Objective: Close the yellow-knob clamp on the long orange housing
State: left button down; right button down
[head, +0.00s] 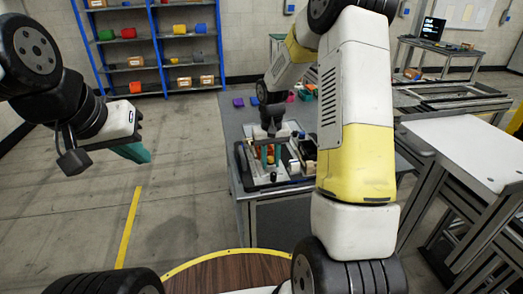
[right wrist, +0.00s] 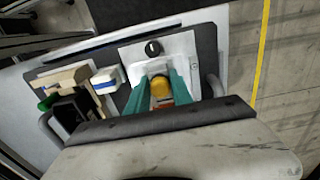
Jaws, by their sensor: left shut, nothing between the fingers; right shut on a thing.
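The yellow knob (right wrist: 160,87) of the clamp sits between the teal fingers of my right gripper (right wrist: 162,92), which is shut on it. A small orange part, perhaps the long orange housing (right wrist: 164,102), shows just below the knob; most of it is hidden by the fingers and wrist. In the head view my right gripper (head: 271,155) points down over the dark pallet (head: 284,183) on the table. Whether the clamp is open or closed I cannot tell. My left gripper (head: 132,152) is shut and empty, above the floor left of the table.
A black knob (right wrist: 152,48) stands on the white plate (right wrist: 185,45). A blue-and-white block (right wrist: 105,80), wooden blocks (right wrist: 70,80) and a black bin (right wrist: 75,112) are beside it. Small coloured parts lie on the table's far side. Blue shelving (head: 115,68) stands at the back left.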

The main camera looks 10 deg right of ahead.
jog(key=shift+w, duration=1.4)
jog(key=c, duration=1.3)
grip_release()
jog(key=shift+s, duration=0.1)
jog(key=shift+r, duration=4)
jog(key=shift+r, duration=0.1)
jog(key=s+r+t, duration=0.3)
jog(key=s+r, duration=0.9)
jog(key=r, duration=0.1)
jog(key=s+r+t, duration=0.1)
jog(key=s, duration=0.3)
jog(key=s+a+t+y, duration=0.1)
jog(key=s, duration=0.4)
jog(key=s+a+r+t+y, duration=0.1)
jog(key=s, duration=0.4)
jog(key=shift+s+r, duration=0.15)
jog(key=shift+r, duration=0.15)
